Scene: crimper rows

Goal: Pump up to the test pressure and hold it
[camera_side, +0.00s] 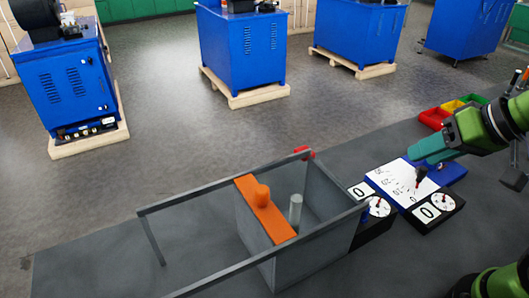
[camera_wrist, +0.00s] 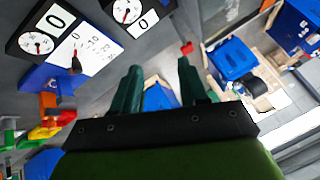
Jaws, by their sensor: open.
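A grey open-topped tank (camera_side: 325,230) stands on the bench in the side view. An orange block with a rounded knob (camera_side: 262,197) lies across it, and a pale upright rod (camera_side: 296,210) stands inside. A long grey bar frame reaches left, with a red piece (camera_side: 305,152) at the tank's back corner. A white scale panel (camera_side: 402,184) on a blue base carries a black knob (camera_side: 421,175). Dial boxes (camera_side: 377,208) (camera_side: 437,208) each read 0. My gripper (camera_side: 415,153) is open and empty above the panel's back edge. Its two teal fingers show apart in the wrist view (camera_wrist: 160,82).
Red, yellow and green bins (camera_side: 433,118) stand on the bench behind my gripper. Blue machines (camera_side: 240,50) on wooden pallets stand on the floor beyond. The bench left of the tank looks clear below the bar frame.

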